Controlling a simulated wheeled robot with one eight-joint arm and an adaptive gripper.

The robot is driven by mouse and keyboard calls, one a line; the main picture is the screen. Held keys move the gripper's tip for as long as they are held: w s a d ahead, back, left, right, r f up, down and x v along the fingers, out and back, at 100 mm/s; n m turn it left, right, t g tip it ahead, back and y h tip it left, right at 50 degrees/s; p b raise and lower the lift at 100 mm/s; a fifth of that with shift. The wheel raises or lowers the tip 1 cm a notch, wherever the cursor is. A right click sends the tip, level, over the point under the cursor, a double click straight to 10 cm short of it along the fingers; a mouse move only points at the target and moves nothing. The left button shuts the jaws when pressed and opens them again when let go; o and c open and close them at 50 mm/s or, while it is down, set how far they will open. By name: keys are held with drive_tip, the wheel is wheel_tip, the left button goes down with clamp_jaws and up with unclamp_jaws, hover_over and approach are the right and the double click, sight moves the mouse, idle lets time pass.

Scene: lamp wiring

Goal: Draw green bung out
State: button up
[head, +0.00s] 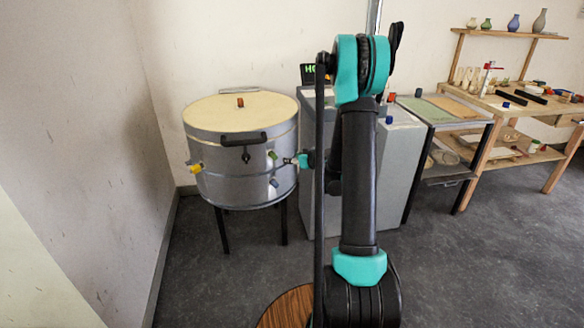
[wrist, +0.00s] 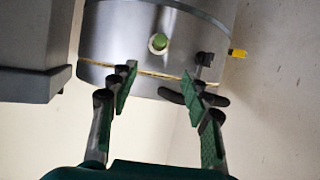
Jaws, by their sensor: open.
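The green bung (head: 271,154) sits in the front side of a grey round kiln (head: 225,185), below the lid rim. In the wrist view, which looks upside down, the green bung (wrist: 159,42) shows as a round green end in the kiln wall. My gripper (head: 290,160) is beside the kiln's right side in the head view, pointing toward it. In the wrist view my gripper (wrist: 158,76) is open and empty. The bung lies beyond the fingertips, in line with the gap between them, and is not between the fingers.
A black handle (head: 243,139) juts from the lid's front. A grey cabinet (head: 398,160) stands right of the kiln, partly hidden by my arm.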

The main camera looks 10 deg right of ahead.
sight(276, 157)
drive_tip(key=x, duration=1.7)
drive_tip(key=shift+w+f, duration=0.15)
clamp_jaws()
drive_tip(key=shift+s+d, duration=0.3)
drive_tip(key=shift+s, duration=0.35)
idle(0.7)
drive_tip(key=s+d, duration=0.3)
drive_tip(key=s, duration=0.6)
drive_tip(key=shift+d, duration=0.3)
idle(1.0)
